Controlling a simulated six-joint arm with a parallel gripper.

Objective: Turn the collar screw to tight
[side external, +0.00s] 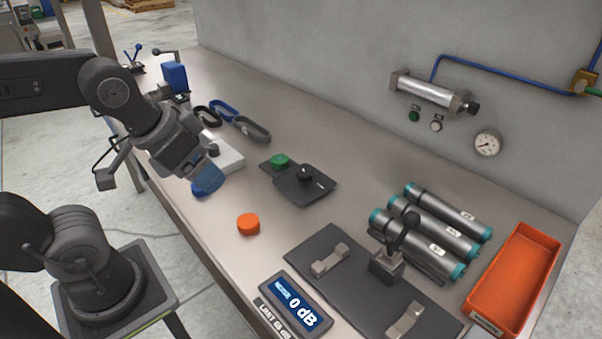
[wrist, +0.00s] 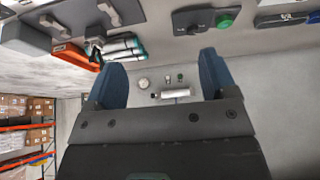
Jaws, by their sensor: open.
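My gripper (side external: 207,181) is at the left of the side view, above the bench's near edge and apart from the fixtures. In the wrist view its two blue fingers (wrist: 162,78) are spread with nothing between them. No part is clearly marked as the collar screw. A black control plate (side external: 318,190) on the bench carries a black knob (side external: 304,174) and a green button (side external: 279,160). On the wall, a silver cylinder (side external: 427,92) has a black knob (side external: 472,107) at its right end. The cylinder also shows in the wrist view (wrist: 175,93). The knobs' settings are too small to tell.
An orange puck (side external: 248,224) lies on the bench. A dark plate (side external: 310,254) with handles and a black lever (side external: 403,236) stands in front. Grey-teal tubes (side external: 452,221) and an orange bin (side external: 515,285) are at right. A display (side external: 296,305) reads 0 dB. A gauge (side external: 488,143) is on the wall.

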